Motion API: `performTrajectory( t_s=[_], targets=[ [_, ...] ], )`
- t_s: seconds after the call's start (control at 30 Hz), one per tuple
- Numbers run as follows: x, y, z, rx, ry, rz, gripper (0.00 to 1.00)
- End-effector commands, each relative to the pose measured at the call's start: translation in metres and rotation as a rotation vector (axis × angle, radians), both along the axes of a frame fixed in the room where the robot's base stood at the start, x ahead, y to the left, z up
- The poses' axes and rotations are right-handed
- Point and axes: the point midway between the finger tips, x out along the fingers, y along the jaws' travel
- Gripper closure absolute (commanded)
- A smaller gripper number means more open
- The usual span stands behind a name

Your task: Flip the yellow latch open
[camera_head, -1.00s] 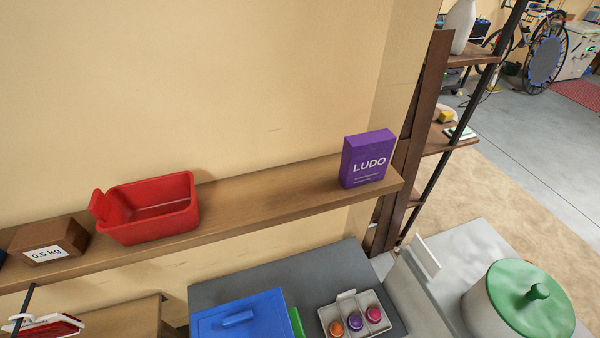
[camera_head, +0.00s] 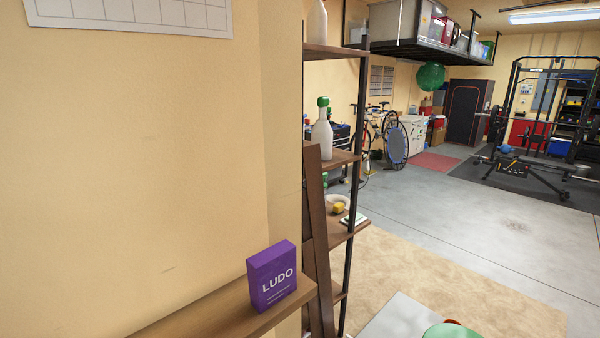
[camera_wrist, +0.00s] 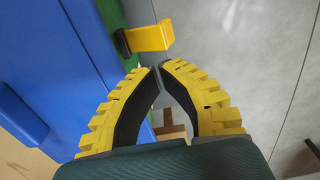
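The yellow latch (camera_wrist: 151,37) shows in the wrist view as a short block on a dark mount. It sticks out from the green side (camera_wrist: 112,14) of a blue box (camera_wrist: 50,65). My gripper (camera_wrist: 159,68) has yellow-and-black fingers. Their tips meet or nearly meet just below the latch in the picture, with no object between them. I cannot tell whether the tips touch the latch. Neither the latch nor my gripper is in the head view.
In the head view, a purple LUDO box (camera_head: 272,277) stands on a wooden wall shelf (camera_head: 215,315). A shelf unit (camera_head: 333,158) with bottles is beside it. A squat rack (camera_head: 548,110) stands far off at the right. Open floor (camera_head: 500,220) lies between.

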Motion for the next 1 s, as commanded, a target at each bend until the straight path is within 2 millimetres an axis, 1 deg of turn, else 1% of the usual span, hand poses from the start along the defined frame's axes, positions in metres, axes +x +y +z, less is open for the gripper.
performTrajectory(
  t_s=[0.17,1.0],
  targets=[
    [0.000,0.000,-0.001,0.000,0.000,0.000,1.00],
    [0.000,0.000,-0.018,0.000,0.000,0.000,1.00]
  ],
)
